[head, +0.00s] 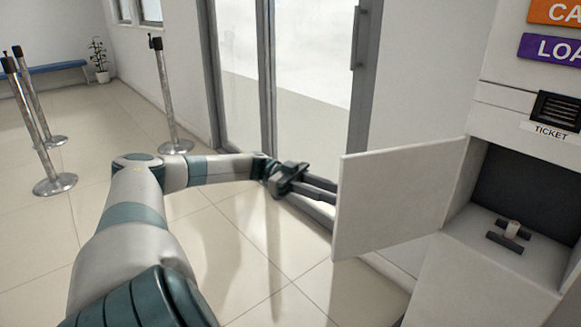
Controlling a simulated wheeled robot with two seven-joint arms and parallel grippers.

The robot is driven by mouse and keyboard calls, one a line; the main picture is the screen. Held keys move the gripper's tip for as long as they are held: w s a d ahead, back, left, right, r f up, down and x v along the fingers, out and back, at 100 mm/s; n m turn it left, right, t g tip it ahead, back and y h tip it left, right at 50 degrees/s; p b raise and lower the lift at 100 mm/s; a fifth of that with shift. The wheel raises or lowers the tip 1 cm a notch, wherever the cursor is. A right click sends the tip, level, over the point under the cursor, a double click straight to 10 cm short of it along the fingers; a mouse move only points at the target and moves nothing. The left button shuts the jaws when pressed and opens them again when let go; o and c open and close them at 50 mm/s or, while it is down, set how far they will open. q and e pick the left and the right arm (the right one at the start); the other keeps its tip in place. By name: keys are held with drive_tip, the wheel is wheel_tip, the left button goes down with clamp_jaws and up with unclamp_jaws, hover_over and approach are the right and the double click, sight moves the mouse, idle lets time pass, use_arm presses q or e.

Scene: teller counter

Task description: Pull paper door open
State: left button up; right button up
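The white paper door (395,196) stands swung out to the left from the machine, with the compartment (525,192) behind it open to view. Inside the compartment, a small dark holder with a pale roller (510,236) sits on the floor. My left gripper (334,194) is at the door's free left edge. Its two dark fingers are parallel with a gap between them, and I see nothing held in the gap. The fingertips reach the door's edge; whether they touch it or pass behind it, I cannot tell. My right gripper is not in view.
The white machine (440,285) with a ticket slot (556,111) stands at the right. A glass door (310,60) is behind my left arm. Metal posts (165,95) stand at the left, with a blue bench (55,67) and a plant (100,60) farther back. Tiled floor is clear below.

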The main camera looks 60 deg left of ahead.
use_arm(q)
drive_tip(key=v, duration=1.3)
drive_tip(key=shift+a, duration=0.25)
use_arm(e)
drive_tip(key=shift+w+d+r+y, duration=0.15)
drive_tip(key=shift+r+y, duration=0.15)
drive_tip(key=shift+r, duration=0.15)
use_arm(q)
drive_tip(key=shift+f, duration=0.1)
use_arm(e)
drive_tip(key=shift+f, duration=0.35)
